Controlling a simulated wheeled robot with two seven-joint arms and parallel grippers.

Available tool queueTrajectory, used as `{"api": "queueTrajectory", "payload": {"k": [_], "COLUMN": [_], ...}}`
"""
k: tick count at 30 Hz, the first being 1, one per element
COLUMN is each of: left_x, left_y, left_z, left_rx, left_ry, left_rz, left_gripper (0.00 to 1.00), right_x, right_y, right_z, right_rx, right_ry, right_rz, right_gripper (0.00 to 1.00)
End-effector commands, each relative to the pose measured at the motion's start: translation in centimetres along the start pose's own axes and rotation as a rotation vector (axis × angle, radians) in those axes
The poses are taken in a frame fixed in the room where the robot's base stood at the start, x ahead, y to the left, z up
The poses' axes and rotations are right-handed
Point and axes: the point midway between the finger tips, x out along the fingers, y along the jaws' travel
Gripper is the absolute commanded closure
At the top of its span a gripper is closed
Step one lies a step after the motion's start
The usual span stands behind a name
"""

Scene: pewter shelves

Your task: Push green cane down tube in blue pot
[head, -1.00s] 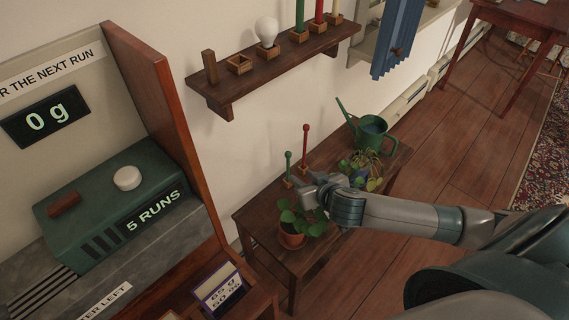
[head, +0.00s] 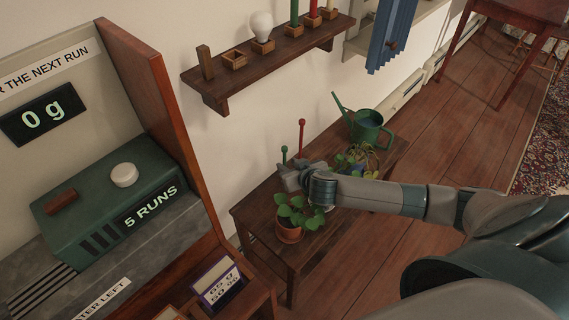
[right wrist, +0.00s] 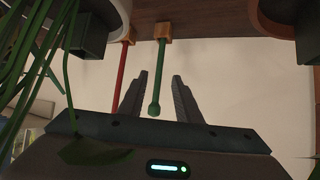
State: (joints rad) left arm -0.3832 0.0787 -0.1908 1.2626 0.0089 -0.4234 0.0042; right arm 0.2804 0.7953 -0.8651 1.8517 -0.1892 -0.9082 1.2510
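The green cane (head: 284,150) stands upright by the wall on the low bench, its ball end showing above my right gripper (head: 286,176), which hides its lower part. In the right wrist view the green cane (right wrist: 160,75) rises from a wooden block (right wrist: 164,31) and lies between the two fingers of my right gripper (right wrist: 155,98). The fingers are open, with a gap on both sides of the cane. A bit of blue (head: 341,162), perhaps the blue pot, shows behind my wrist, mostly hidden. No tube is visible. My left gripper is not in view.
A red cane (head: 301,135) stands close beside the green one. A leafy plant in a terracotta pot (head: 289,234) is in front of my wrist. A green watering can (head: 368,130) stands farther back on the bench (head: 258,205). A wall shelf (head: 275,58) hangs above.

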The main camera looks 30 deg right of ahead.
Motion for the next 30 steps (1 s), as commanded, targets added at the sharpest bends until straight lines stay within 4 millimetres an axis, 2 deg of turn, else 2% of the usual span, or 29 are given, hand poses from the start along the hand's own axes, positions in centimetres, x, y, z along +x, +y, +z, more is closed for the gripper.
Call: {"api": "queueTrajectory", "payload": {"k": [3,6,23,30], "left_x": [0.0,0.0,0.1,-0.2], "left_y": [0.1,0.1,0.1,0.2], "left_z": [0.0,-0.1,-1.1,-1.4], "left_rx": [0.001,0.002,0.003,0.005], "left_ry": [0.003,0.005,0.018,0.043], "left_rz": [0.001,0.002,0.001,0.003], "left_gripper": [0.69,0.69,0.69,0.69], "right_x": [1.8,2.7,3.5,5.6], "right_y": [0.1,0.0,0.0,0.2], "right_z": [-0.1,-0.1,-0.1,-0.7], "right_rx": [0.0,-0.001,0.0,-0.001], "right_ry": [0.001,0.0,0.0,0.002], "right_rz": [0.002,0.001,0.0,0.001], "right_gripper": [0.69,0.69,0.69,0.69]}}
